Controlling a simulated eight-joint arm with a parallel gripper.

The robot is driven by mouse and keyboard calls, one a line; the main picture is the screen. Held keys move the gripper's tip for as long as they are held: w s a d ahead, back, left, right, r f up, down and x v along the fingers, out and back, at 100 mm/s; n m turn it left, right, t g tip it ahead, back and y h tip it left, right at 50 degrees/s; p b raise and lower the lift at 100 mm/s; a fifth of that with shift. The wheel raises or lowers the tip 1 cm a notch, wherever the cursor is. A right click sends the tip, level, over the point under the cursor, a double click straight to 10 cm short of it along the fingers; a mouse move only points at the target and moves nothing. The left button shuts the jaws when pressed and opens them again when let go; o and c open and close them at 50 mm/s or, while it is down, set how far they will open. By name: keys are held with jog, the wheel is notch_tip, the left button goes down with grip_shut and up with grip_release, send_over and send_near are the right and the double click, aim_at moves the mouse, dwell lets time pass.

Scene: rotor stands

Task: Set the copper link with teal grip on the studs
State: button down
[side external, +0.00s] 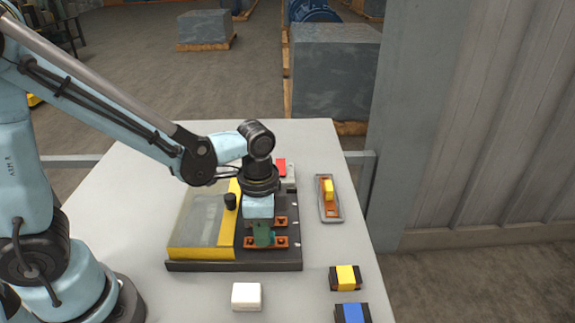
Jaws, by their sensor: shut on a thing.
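My gripper (259,210) points down over the right side of the dark base (235,265). It is shut on the teal grip (263,235) of the copper link. The copper link (281,242) lies under the grip, low over or on the front part of the base; I cannot tell whether it touches. Other copper-coloured pieces (280,221) show just behind it on the base. The studs cannot be made out clearly, being small and partly hidden by my gripper and the link.
A yellow-framed clear cover (200,218) with a black knob (230,202) stands left of my gripper. A grey tray with a yellow grip (328,190) lies right. A white block (246,296), yellow-black block (345,278) and blue-black block (352,313) lie in front.

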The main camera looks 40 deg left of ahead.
jog(key=shift+f, duration=0.1)
dwell(0.3)
jog(key=c, duration=1)
grip_release()
jog(key=shift+o, duration=0.6)
jog(key=o, duration=0.4)
jog(key=shift+r, duration=4)
